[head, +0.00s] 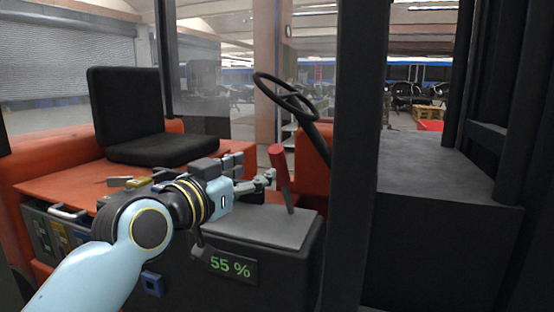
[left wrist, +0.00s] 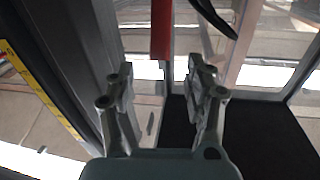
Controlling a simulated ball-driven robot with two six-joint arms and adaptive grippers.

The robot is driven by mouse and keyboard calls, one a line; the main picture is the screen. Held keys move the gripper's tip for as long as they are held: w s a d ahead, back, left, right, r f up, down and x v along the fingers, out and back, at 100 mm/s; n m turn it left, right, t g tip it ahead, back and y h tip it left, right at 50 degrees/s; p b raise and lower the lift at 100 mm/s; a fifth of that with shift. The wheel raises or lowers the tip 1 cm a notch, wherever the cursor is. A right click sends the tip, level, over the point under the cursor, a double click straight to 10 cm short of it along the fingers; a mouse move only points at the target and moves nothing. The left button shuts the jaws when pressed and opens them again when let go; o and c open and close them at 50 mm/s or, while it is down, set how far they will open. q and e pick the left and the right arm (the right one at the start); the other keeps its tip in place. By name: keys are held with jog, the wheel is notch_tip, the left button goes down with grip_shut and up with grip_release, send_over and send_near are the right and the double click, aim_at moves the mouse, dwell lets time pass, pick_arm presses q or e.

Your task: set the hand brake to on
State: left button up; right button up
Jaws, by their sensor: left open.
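The hand brake is most likely the lever with the red grip (head: 278,165) that rises from a grey-topped box; its top leans slightly left. My left gripper (head: 268,181) is at the lever's left side, close to the lower part of the red grip. In the left wrist view the red grip (left wrist: 161,30) comes down from the top edge, in line with the gap between the open fingers (left wrist: 160,78). Nothing is held. I cannot tell whether a finger touches the lever. My right gripper is not in view.
The box has a grey top (head: 255,224) and a display (head: 231,265) reading 55 %. A steering wheel (head: 287,96) stands behind the lever. A black seat (head: 155,150) is at left. A dark post (head: 355,150) rises right of the lever, near a large dark block (head: 440,165).

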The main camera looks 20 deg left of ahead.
aim_at(273, 161)
pick_arm(q)
jog(key=x, duration=1)
jog(key=shift+a+f, duration=0.1)
jog(key=shift+f, duration=0.05)
grip_shut()
